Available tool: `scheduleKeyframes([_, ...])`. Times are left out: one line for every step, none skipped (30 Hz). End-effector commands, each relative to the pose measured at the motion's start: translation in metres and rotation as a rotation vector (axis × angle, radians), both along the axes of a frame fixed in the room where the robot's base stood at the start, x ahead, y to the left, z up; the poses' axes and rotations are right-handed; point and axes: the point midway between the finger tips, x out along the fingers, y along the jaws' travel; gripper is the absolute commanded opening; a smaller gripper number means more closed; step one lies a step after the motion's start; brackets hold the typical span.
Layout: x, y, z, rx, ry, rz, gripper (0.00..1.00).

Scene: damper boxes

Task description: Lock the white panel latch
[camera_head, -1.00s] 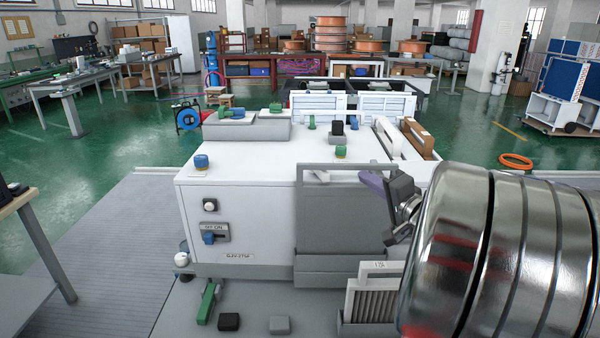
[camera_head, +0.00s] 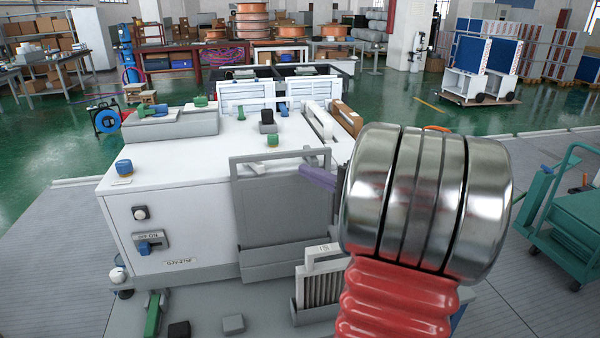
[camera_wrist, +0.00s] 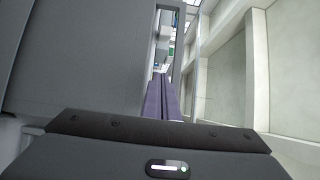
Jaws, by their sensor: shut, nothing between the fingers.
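The white box (camera_head: 170,190) stands in the middle of the head view. Its front has a white round knob (camera_head: 140,213) and an ON-labelled switch with a blue handle (camera_head: 148,247). A grey panel (camera_head: 270,212) with a handle frame stands upright at its right. I cannot tell which part is the white panel latch. My gripper (camera_head: 305,171) has purple fingers, shut and empty, at the grey panel's upper right edge. Whether they touch it is unclear. The fingers also show in the wrist view (camera_wrist: 162,84), beside a grey surface (camera_wrist: 80,60). My arm hides the area behind it.
A slatted white-framed filter (camera_head: 322,285) stands low at the front. Green (camera_head: 272,140) and blue (camera_head: 124,167) knobs stand on the box top. A green lever (camera_head: 153,313) and small blocks lie in front. A teal cart (camera_head: 570,215) stands at the right.

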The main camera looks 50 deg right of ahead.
Motion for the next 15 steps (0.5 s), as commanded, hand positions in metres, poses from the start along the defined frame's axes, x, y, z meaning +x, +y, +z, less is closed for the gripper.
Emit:
scheduleKeyframes([0.006, 0.001, 0.0, 0.0, 0.001, 0.003, 0.0])
scheduleKeyframes([0.01, 0.001, -0.001, 0.0, 0.001, 0.003, 0.0])
scheduleKeyframes([0.015, 0.001, -0.001, 0.0, 0.001, 0.004, 0.0])
scheduleKeyframes([0.019, 0.002, -0.001, 0.0, 0.001, 0.004, 0.0])
scheduleKeyframes([0.023, 0.002, -0.001, 0.001, 0.001, 0.004, 0.0])
scheduleKeyframes([0.029, 0.002, -0.001, 0.0, 0.001, 0.004, 0.0])
scheduleKeyframes([0.034, 0.002, -0.001, -0.001, 0.002, 0.005, 0.0])
scheduleKeyframes([0.038, 0.002, 0.0, -0.001, 0.001, 0.005, 0.0])
scheduleKeyframes([0.043, 0.002, 0.0, -0.001, 0.0, 0.004, 0.0])
scheduleKeyframes([0.048, 0.002, -0.001, 0.0, 0.001, 0.005, 0.0])
scheduleKeyframes([0.052, 0.002, -0.001, 0.0, 0.002, 0.005, 0.0])
scheduleKeyframes([0.058, 0.002, -0.001, 0.0, 0.002, 0.004, 0.0])
scheduleKeyframes([0.062, 0.003, -0.001, 0.0, 0.001, 0.005, 0.0])
scheduleKeyframes([0.066, 0.003, 0.0, -0.001, 0.0, 0.005, 0.0])
scheduleKeyframes([0.071, 0.003, -0.001, -0.001, 0.001, 0.004, 0.0])
